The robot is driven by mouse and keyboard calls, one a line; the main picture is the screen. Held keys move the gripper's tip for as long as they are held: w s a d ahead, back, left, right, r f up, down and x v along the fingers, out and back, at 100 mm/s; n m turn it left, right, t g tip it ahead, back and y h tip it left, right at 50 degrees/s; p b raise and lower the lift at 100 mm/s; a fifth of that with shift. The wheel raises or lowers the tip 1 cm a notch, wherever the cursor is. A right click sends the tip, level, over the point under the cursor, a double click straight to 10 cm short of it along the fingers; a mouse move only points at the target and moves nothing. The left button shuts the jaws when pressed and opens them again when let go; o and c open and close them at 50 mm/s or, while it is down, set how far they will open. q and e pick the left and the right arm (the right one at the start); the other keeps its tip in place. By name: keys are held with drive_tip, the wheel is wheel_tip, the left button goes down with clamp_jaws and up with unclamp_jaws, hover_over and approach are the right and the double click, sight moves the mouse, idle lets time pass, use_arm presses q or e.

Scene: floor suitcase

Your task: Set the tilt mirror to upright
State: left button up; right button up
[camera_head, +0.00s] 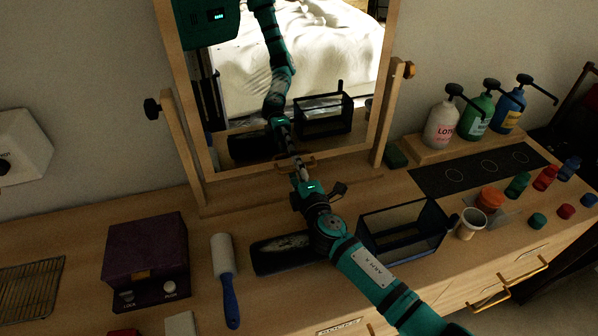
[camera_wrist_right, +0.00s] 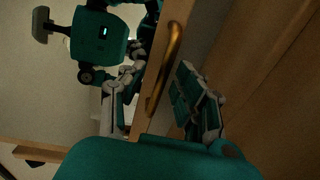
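The tilt mirror (camera_head: 195,112) has a wooden frame hung between two posts of a wooden stand (camera_head: 183,145), with a dark knob (camera_head: 152,108) on the left and a brown one (camera_head: 409,69) on the right. Its exact tilt is hard to judge. A brass handle (camera_head: 308,162) sits on the frame's lower edge; it also shows in the right wrist view (camera_wrist_right: 166,68). My right gripper (camera_head: 297,168) is at this handle, with its fingers apart. One finger (camera_wrist_right: 198,100) shows right of the handle; contact is unclear. My left gripper is not in view.
Below the mirror are a black-framed open box (camera_head: 405,235), a dark flat object (camera_head: 280,254), a lint roller (camera_head: 225,275) and a purple box (camera_head: 146,260). Pump bottles (camera_head: 442,126), a cup (camera_head: 470,224) and coloured caps stand to the right. My arm is reflected in the glass.

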drive_tip(key=v, duration=1.2)
drive_tip(key=shift+s, duration=0.1)
